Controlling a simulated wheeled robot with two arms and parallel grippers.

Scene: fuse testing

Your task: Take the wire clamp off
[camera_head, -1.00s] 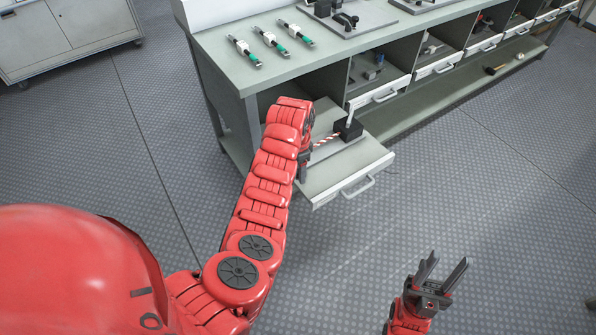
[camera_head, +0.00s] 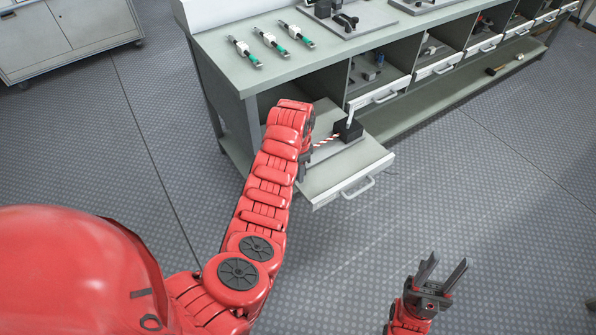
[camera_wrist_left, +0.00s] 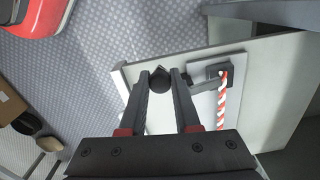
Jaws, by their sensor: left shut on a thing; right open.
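My left gripper (camera_wrist_left: 160,84) is shut on a small dark rounded piece (camera_wrist_left: 160,75), apparently the wire clamp, over the pulled-out drawer. In the head view my left gripper is mostly hidden behind my wrist. A red-and-white striped wire (camera_head: 328,138) runs to a black block (camera_head: 347,130) in the drawer; both also show in the left wrist view, the wire (camera_wrist_left: 222,105) hanging below the block (camera_wrist_left: 220,71). My right gripper (camera_head: 428,276) is open and empty over the floor.
The open drawer (camera_head: 335,185) sticks out from the workbench (camera_head: 300,67). Several green-and-white fuses (camera_head: 270,43) lie on the benchtop near black fixtures (camera_head: 343,18). Other compartments hold small parts. The floor around my right gripper is clear.

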